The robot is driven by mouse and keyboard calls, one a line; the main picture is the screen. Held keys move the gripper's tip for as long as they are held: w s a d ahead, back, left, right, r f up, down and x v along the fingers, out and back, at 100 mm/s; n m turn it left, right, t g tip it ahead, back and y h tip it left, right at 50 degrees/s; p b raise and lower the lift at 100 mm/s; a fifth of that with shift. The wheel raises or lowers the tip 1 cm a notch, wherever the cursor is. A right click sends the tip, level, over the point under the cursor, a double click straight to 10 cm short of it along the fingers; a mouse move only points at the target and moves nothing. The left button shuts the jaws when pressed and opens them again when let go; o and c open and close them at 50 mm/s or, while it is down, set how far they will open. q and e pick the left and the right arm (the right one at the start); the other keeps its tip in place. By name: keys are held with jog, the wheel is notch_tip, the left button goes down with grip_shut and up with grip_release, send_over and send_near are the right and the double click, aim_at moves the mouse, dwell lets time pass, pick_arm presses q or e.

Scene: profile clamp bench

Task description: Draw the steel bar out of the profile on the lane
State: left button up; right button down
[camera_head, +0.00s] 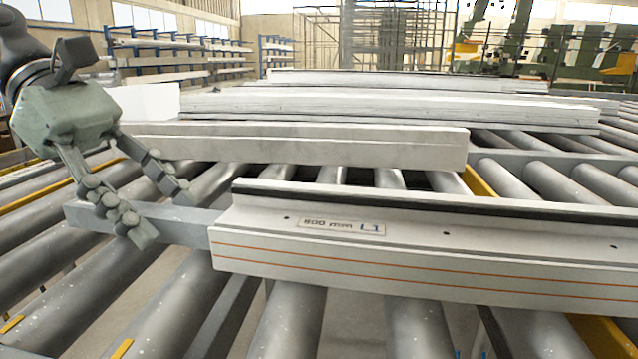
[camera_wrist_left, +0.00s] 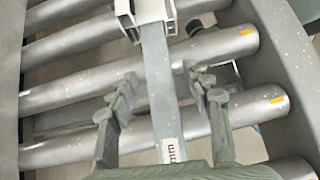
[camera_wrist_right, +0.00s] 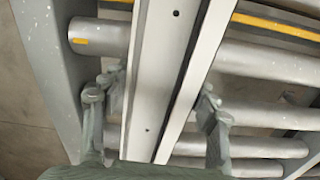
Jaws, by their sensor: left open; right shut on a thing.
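In the left wrist view the bar (camera_wrist_left: 160,90) runs between the fingers with gaps on both sides, up into the profile end (camera_wrist_left: 124,18). In the right wrist view my right gripper (camera_wrist_right: 155,100) is shut on the profile (camera_wrist_right: 150,75). The bar inside the profile is hidden.
A roller lane (camera_head: 290,325) carries everything. Behind the profile lie a thick pale beam (camera_head: 320,148) and more long beams (camera_head: 390,108). A side rail (camera_wrist_left: 285,75) runs along the rollers in the left wrist view. Racks (camera_head: 170,55) stand far back.

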pick_arm(q)
jog(key=shift+c, duration=0.2)
grip_shut()
jog(key=shift+a, duration=0.15)
jog(key=shift+w+a, duration=0.5)
jog(key=shift+a, duration=2.1)
jog(key=shift+w+a, duration=0.5)
jog(key=shift+a, duration=2.05)
jog(key=shift+w+a, duration=0.5)
jog(key=shift+a, duration=2.1)
grip_release()
jog(key=v, duration=1.2)
jog(key=shift+s, duration=0.1)
